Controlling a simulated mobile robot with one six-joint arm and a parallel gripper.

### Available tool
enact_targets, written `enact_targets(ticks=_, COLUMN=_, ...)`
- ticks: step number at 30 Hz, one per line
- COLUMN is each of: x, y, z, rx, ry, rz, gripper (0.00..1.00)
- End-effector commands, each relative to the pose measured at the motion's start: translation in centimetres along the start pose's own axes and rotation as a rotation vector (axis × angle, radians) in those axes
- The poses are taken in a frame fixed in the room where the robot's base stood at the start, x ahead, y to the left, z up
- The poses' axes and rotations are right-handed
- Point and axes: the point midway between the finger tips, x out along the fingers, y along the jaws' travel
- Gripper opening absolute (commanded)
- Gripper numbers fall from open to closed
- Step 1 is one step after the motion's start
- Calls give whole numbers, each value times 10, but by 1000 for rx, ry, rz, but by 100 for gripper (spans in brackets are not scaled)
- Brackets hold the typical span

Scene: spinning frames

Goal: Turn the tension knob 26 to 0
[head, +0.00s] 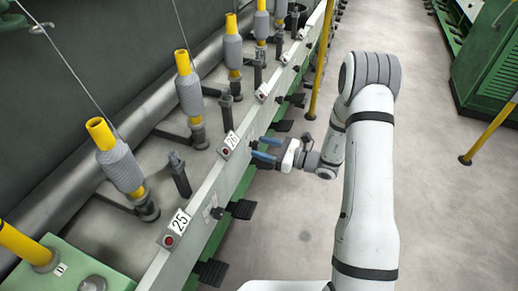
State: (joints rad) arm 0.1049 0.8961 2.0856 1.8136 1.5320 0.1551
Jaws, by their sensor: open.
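The number plate 26 (230,141) is on the pale front rail of the machine, with a red button beside it. A small dark knob (254,145), just right of this plate, is partly hidden by my gripper; its setting cannot be read. My gripper (262,149) is open, with its two blue fingers pointing left at the rail, close to this knob. I cannot tell whether the fingers are on either side of the knob or touch it.
The number plate 25 (179,223) and another dark knob (217,213) are on the nearer rail. Yellow bobbins with grey yarn (120,168) stand behind the rail. Black pedals (241,209) jut out below. A yellow post (321,60) stands beyond my gripper.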

Motion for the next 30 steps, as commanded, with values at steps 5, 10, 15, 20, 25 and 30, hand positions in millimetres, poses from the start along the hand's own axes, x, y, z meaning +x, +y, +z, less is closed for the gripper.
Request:
enact_targets(ticks=5, x=12, y=0, z=0, rx=0, ry=-1, rz=1, gripper=52)
enact_targets(ticks=10, x=13, y=0, z=0, rx=0, ry=0, rz=1, gripper=52)
enact_targets(ticks=15, x=13, y=1, z=0, rx=0, ry=0, rz=1, gripper=44)
enact_targets(ticks=20, x=13, y=1, z=0, rx=0, ry=0, rz=2, gripper=31)
enact_targets(ticks=25, x=13, y=0, z=0, rx=0, ry=0, rz=1, gripper=17)
enact_targets(ticks=30, x=16, y=2, z=0, rx=-1, ry=0, rz=2, gripper=8)
